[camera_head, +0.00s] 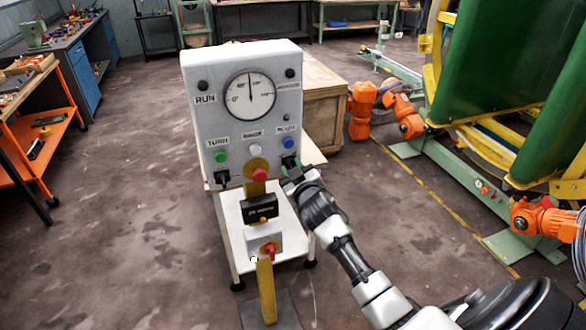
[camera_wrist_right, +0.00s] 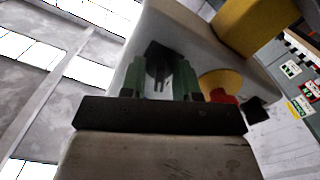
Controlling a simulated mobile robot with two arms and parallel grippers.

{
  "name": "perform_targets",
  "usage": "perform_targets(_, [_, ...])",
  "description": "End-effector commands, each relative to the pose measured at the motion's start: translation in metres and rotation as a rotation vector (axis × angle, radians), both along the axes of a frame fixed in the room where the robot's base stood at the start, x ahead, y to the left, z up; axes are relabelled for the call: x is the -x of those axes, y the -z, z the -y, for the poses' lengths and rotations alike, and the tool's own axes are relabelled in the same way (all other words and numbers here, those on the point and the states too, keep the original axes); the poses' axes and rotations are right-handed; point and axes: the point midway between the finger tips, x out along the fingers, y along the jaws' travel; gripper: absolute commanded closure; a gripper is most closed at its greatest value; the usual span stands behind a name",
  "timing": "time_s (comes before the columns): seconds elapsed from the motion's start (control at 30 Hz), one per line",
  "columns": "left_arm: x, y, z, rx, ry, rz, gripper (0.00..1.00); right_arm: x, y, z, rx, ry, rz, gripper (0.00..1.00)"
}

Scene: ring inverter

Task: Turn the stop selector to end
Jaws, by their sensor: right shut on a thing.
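The control panel (camera_head: 190,75) is a grey box with a round dial gauge (camera_head: 250,98), whose needle points about straight up. My right gripper (camera_head: 290,167) is at the panel's lower right corner, below the blue button. It is shut on a black selector knob, which shows between its green fingers in the right wrist view (camera_wrist_right: 158,62). The knob's label and exact angle cannot be read. A second black selector (camera_head: 221,177) is at the panel's lower left. A red mushroom button (camera_head: 259,175) on a yellow plate sits between them. My left gripper is not in view.
A green button (camera_head: 220,157), a white button (camera_head: 256,150) and a blue button (camera_head: 288,143) line the panel. A wooden crate (camera_head: 322,105) stands behind.

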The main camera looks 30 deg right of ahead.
Motion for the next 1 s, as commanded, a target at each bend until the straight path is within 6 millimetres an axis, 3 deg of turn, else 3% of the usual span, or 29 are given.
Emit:
perform_targets(0.3, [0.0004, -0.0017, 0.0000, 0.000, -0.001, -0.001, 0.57, 0.0001, 0.0008, -0.0003, 0.102, 0.000, -0.026, 0.93])
perform_targets(0.8, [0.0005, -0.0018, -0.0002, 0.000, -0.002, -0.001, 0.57, 0.0002, 0.0010, -0.0001, 0.117, 0.000, -0.030, 0.93])
perform_targets(0.83, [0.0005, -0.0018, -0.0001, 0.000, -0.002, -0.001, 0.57, 0.0002, 0.0010, -0.0001, 0.116, 0.000, -0.030, 0.64])
perform_targets(1.0, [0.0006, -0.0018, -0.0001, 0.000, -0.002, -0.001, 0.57, 0.0001, 0.0007, -0.0001, 0.115, 0.000, -0.029, 0.64])
